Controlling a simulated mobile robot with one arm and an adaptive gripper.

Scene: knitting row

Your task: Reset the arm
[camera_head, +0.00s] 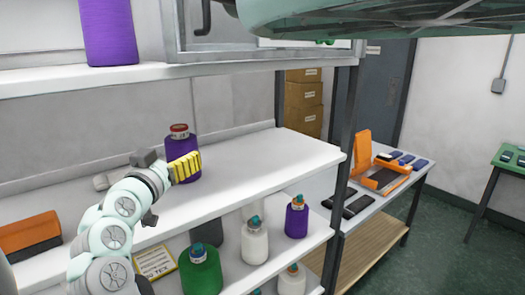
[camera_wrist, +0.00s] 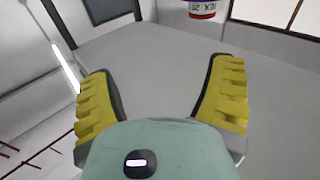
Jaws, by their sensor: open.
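My arm rises from the lower left in the head view. My gripper (camera_head: 185,167) is above the middle shelf, in front of a purple yarn cone (camera_head: 181,144) with a red and white top, and covers part of it. In the wrist view my gripper (camera_wrist: 162,90) has its two yellow ribbed fingers spread wide, with nothing between them. A red and white labelled end (camera_wrist: 202,10), apparently of a cone, shows at the top edge of the wrist view, beyond the fingers and apart from them.
The middle shelf (camera_head: 255,160) is clear to the right. An orange and dark brush-like item (camera_head: 30,232) lies at its left. Below stand green (camera_head: 200,270), white (camera_head: 254,243) and purple (camera_head: 296,218) cones. A purple cone (camera_head: 107,30) stands on the upper shelf. A side table (camera_head: 398,205) holds an orange case.

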